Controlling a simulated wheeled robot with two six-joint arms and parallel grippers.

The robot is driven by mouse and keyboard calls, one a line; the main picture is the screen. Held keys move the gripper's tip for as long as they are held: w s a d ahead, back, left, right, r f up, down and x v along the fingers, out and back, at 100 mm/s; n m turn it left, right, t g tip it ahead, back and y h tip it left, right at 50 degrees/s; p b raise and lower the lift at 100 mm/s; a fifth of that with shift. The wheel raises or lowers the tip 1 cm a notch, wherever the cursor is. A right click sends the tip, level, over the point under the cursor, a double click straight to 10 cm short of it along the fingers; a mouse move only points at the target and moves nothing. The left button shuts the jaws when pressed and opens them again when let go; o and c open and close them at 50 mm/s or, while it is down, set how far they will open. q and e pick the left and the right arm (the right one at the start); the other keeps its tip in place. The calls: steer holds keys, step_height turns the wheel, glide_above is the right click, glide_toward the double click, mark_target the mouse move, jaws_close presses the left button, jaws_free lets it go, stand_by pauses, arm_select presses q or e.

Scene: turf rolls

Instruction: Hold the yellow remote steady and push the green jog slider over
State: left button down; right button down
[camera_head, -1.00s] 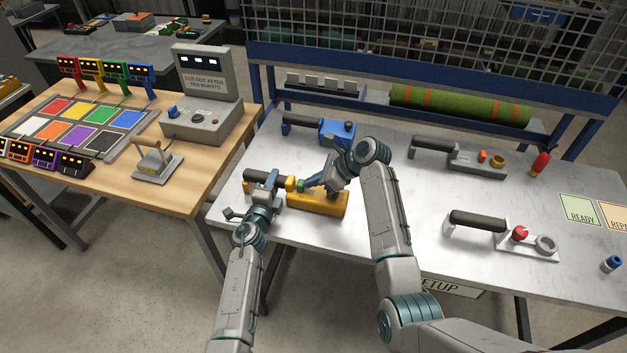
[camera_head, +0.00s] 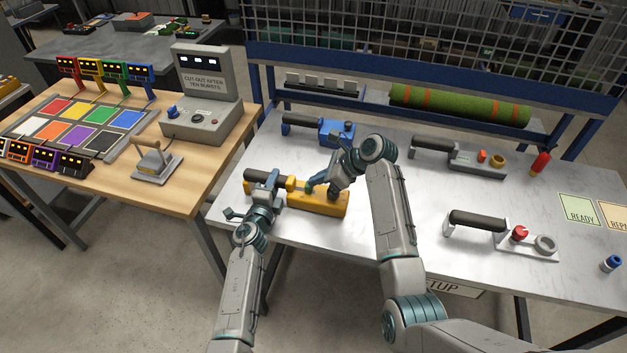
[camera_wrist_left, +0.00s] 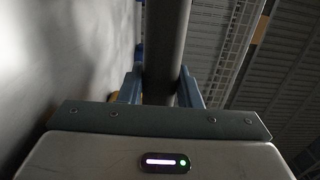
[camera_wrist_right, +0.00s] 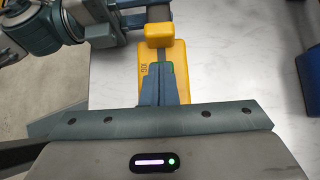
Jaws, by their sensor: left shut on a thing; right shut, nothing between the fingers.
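The yellow remote (camera_head: 325,205) lies on the metal bench, with a dark handle (camera_head: 268,177) at its left end. My left gripper (camera_head: 263,180) is shut on that handle; its fingers flank the dark bar in the left wrist view (camera_wrist_left: 160,90). My right gripper (camera_head: 312,188) is shut and empty, its tips down at the remote's top. In the right wrist view the fingertips (camera_wrist_right: 160,68) are at the green jog slider (camera_wrist_right: 168,66), which they partly hide. The slider is in a dark slot near a raised yellow block (camera_wrist_right: 159,36).
A blue remote (camera_head: 337,131) lies behind the yellow one. Two grey handled units, one at the back (camera_head: 477,161) and one in front (camera_head: 527,243), lie to the right. A console (camera_head: 202,122) stands on the wooden table at left.

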steer(key=v, duration=0.8)
steer(key=shift+d, duration=0.15)
arm_select(q)
steer(key=shift+a, duration=0.1)
arm_select(e)
steer(key=shift+r, duration=0.1)
arm_select(q)
steer(key=c, duration=1)
jaws_free()
steer(key=shift+o, duration=0.2)
